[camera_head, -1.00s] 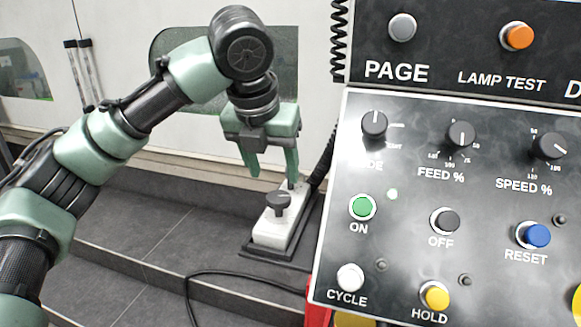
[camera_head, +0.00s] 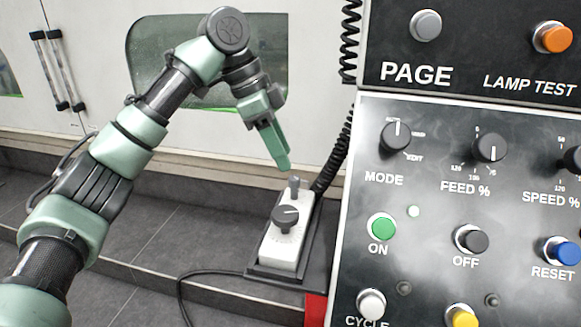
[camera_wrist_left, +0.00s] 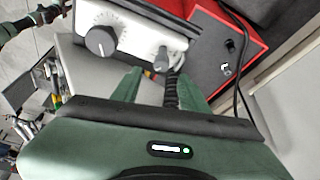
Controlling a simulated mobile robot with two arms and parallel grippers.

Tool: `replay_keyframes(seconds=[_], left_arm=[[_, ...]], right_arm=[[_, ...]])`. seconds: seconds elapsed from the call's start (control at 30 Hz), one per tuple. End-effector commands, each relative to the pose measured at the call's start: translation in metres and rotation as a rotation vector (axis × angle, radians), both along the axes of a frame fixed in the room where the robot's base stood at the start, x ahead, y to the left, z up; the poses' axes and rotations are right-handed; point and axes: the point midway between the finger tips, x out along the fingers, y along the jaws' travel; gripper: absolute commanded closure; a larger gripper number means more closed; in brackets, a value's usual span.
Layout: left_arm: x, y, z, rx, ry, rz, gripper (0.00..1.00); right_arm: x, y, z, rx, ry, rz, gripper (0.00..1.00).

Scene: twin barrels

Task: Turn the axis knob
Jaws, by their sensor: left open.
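A small white control box (camera_head: 283,238) stands at the foot of the machine. It carries a large black knob (camera_head: 286,216) and a smaller grey knob (camera_head: 294,186) at its far end. I cannot read which is the axis knob. In the left wrist view, the black knob (camera_wrist_left: 100,40) sits by a marked scale, and the grey knob (camera_wrist_left: 161,58) lies between the fingers in the picture. My left gripper (camera_head: 283,164) is open and empty, pointing down just above the grey knob's end, apart from it. It also shows in the left wrist view (camera_wrist_left: 159,73). My right gripper is not in view.
A large black control panel (camera_head: 450,210) with several buttons and dials fills the right side. A coiled black cable (camera_head: 337,152) runs beside the box. A thin cable (camera_head: 200,274) lies on the grey step. A red surface (camera_wrist_left: 222,60) shows in the left wrist view.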

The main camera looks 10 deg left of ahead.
Motion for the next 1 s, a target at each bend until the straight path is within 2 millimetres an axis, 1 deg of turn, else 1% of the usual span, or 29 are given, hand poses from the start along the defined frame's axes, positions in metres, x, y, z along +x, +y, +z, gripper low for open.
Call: replay_keyframes(seconds=[0.03,0.2,0.33,0.5,0.7,0.77,0.8,0.87,1.0], left_arm=[[0.000,-0.003,-0.007,0.002,0.003,-0.001,0.56],[0.003,-0.013,-0.032,0.003,0.002,-0.002,0.56],[0.005,-0.018,-0.045,0.002,0.000,-0.002,0.56],[0.006,-0.021,-0.052,0.002,-0.002,-0.002,0.56],[0.006,-0.021,-0.053,0.002,-0.003,-0.002,0.56],[0.006,-0.021,-0.053,0.002,-0.003,-0.002,0.73],[0.006,-0.021,-0.053,0.002,-0.003,-0.002,0.84],[0.006,-0.021,-0.053,0.002,-0.003,-0.002,1.00],[0.006,-0.021,-0.053,0.002,-0.002,-0.001,1.00]], right_arm=[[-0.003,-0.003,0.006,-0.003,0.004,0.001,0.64],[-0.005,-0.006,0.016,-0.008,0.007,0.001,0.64],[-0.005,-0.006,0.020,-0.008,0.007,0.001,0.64],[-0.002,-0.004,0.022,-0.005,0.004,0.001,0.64],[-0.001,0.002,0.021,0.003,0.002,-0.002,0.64],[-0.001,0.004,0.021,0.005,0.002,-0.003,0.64],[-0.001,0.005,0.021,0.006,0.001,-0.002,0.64],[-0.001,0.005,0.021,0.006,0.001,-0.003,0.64],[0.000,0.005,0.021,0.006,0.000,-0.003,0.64]])
